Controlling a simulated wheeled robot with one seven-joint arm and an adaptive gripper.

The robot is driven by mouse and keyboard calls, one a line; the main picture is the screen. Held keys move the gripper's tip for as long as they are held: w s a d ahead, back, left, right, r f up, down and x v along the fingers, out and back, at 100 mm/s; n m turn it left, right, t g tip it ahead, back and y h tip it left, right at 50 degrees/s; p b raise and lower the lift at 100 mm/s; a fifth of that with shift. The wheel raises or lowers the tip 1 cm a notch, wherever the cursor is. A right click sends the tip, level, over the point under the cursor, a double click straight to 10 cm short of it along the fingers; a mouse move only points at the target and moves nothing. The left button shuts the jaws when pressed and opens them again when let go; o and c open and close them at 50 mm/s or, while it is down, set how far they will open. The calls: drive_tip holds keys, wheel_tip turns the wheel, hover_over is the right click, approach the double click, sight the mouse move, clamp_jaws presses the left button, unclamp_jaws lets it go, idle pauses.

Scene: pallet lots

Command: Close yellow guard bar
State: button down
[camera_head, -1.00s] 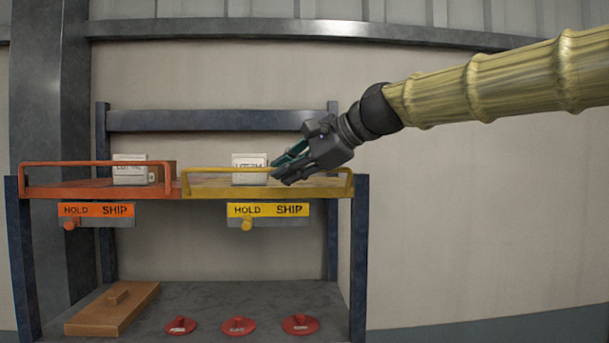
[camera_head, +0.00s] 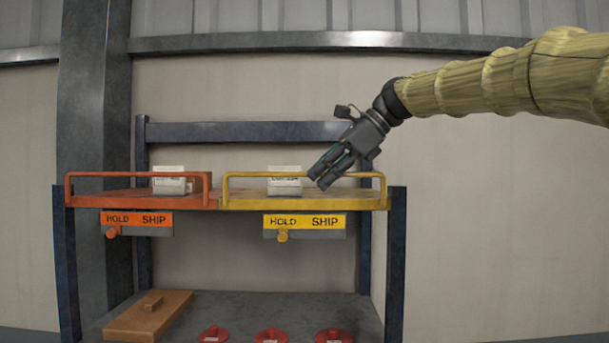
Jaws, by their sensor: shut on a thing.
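The yellow guard bar (camera_head: 245,175) runs along the front of the yellow tray (camera_head: 300,205) on the upper shelf, with its posts standing up at both ends. My gripper (camera_head: 324,178) comes down from the upper right and is shut on the top rail of the yellow guard bar, right of its middle. The fingers hide a short stretch of the rail. A white labelled box (camera_head: 284,184) stands on the yellow tray behind the bar, just left of my fingers.
An orange tray with an orange guard bar (camera_head: 120,174) and another white box (camera_head: 169,181) is at left. HOLD/SHIP sliders (camera_head: 310,222) hang below both trays. The lower shelf (camera_head: 250,305) holds a wooden board (camera_head: 150,312) and several red discs. Right of the rack is clear.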

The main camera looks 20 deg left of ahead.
drive_tip(key=shift+f, duration=0.25)
drive_tip(key=c, duration=1.8)
unclamp_jaws()
drive_tip(key=shift+w, duration=0.15)
drive_tip(key=shift+r, duration=0.1)
drive_tip(key=shift+d+r, duration=0.3)
drive_tip(key=shift+r, duration=0.15)
drive_tip(key=v, duration=1.1)
drive_tip(key=shift+w+f, duration=0.15)
drive_tip(key=shift+w, duration=0.05)
